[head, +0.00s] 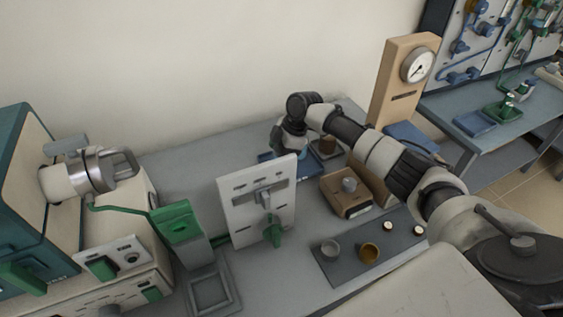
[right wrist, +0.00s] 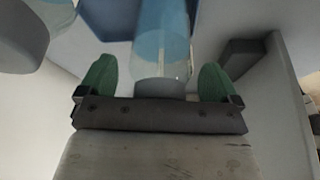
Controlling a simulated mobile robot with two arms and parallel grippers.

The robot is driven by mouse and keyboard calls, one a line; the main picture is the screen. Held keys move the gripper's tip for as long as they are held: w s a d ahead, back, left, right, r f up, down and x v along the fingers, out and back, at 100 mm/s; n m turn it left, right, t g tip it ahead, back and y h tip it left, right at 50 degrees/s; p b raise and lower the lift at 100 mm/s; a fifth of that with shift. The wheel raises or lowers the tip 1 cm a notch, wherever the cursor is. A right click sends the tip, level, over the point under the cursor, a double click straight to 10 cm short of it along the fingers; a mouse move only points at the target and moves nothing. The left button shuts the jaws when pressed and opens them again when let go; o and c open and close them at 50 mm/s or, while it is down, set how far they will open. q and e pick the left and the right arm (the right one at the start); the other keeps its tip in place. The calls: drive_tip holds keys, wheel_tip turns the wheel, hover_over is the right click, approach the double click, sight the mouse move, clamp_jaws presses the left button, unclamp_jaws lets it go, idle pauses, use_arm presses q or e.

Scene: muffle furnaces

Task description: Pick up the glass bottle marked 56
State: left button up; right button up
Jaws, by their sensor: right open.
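In the right wrist view a clear glass bottle with a blue tint (right wrist: 161,50) stands between the two green fingertips of my right gripper (right wrist: 158,80). The gripper is open, with a gap visible on each side of the bottle. I can read no number on it, so I cannot tell whether it is the one marked 56. Another rounded glass vessel (right wrist: 22,35) shows at the upper left. In the head view my right arm reaches to the back of the bench, and its wrist hides the gripper tips and bottle. My left gripper is not in view.
A white upright panel with a green handle (head: 255,200) stands left of my right wrist. A dark mat (head: 340,262) holds small cups in front.

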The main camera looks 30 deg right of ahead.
drive_tip(key=shift+f, duration=0.2)
drive_tip(key=c, duration=1.2)
drive_tip(key=shift+r, duration=0.1)
